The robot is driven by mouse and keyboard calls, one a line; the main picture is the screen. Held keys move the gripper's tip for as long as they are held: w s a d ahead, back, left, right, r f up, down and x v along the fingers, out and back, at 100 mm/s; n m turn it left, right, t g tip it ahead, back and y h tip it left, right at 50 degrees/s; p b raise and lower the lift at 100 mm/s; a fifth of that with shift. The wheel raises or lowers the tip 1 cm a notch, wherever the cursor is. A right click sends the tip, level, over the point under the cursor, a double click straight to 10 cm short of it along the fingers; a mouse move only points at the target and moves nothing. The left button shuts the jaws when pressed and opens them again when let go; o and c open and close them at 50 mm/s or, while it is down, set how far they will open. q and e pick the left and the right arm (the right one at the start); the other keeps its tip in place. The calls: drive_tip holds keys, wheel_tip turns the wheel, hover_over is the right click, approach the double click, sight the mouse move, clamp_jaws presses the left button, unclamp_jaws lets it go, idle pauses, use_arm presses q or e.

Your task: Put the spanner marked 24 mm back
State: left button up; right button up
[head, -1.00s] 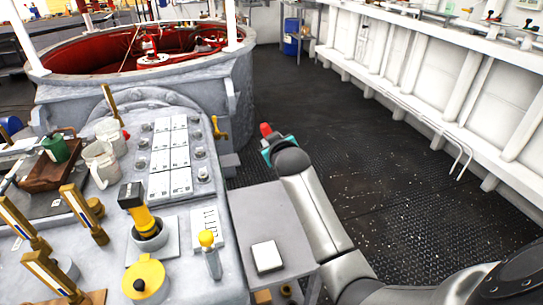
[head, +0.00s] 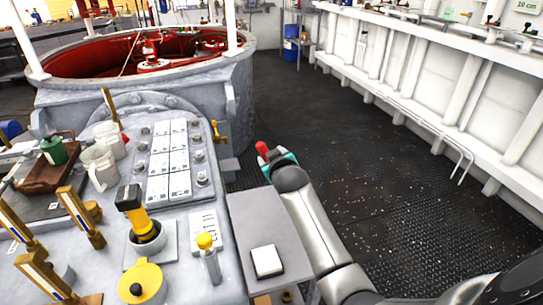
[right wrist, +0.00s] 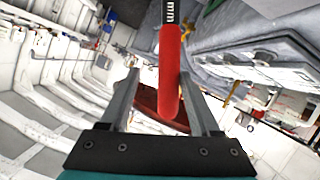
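My right gripper (head: 272,157) is out over the dark deck, right of the grey console. A red handle (head: 262,147) sticks up from its fingers. In the right wrist view, the same red handle (right wrist: 170,75) lies between the fingers of the right gripper (right wrist: 159,75). It has a black band with white letters "mm" at the top edge; the number is cut off. The spanner's jaw end is out of view. The fingers appear closed around the handle, though a gap shows on one side in this view. My left gripper is not in view.
The grey console (head: 110,225) with levers and mugs fills the left. A grey side box (head: 268,215) with a white square button stands beside it. A round tub (head: 190,85) with red inside is behind. A white ribbed wall (head: 440,85) with a ledge and rail is right. Open deck lies between.

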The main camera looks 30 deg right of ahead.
use_arm(q)
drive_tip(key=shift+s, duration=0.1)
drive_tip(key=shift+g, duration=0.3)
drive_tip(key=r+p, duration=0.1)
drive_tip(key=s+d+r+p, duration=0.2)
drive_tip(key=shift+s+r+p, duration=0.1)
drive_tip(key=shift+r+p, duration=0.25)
drive_tip(key=shift+p, duration=0.05)
use_arm(e)
drive_tip(key=v, duration=1.2)
